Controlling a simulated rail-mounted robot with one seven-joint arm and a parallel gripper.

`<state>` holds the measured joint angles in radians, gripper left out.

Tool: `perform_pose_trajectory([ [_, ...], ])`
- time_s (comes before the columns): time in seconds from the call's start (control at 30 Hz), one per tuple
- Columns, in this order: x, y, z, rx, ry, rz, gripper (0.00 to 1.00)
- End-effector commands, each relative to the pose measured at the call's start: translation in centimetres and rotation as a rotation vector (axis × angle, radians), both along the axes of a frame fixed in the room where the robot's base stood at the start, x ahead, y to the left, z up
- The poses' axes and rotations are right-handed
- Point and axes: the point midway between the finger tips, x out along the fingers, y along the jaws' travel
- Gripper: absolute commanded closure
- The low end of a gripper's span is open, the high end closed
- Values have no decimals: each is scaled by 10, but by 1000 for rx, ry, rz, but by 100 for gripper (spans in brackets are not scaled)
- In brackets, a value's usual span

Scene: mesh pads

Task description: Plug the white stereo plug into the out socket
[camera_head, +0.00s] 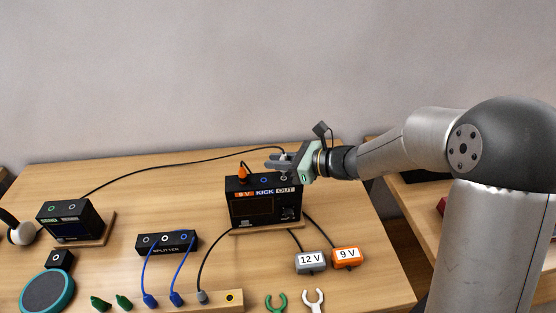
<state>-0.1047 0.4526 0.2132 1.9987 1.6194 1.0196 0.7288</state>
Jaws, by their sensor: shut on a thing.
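The black module (238,207) stands on a wooden base and has 9 V, KICK and OUT labels along its upper front edge. The OUT label (285,191) is at the right, and its socket lies on the top face under my gripper, partly hidden. My gripper (279,163) is above that right end, shut on the white stereo plug. The plug is small and mostly hidden by the fingers. Its dark cable (205,158) arches left from the gripper. I cannot tell whether the plug tip is inside the socket.
An orange plug (243,173) stands in the 9 V position. A blue-ringed socket (264,180) is beside it. A SEND module (68,222) and splitter (167,244) are left. Grey 12 V (311,263) and orange 9 V (347,258) blocks lie in front.

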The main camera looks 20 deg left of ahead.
Motion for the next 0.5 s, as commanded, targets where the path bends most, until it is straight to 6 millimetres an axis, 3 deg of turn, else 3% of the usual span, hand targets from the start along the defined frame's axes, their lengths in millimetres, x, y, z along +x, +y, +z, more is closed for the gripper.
perform_pose_trajectory([
  [0.5,0,0,-15,0,0,0,100],
])
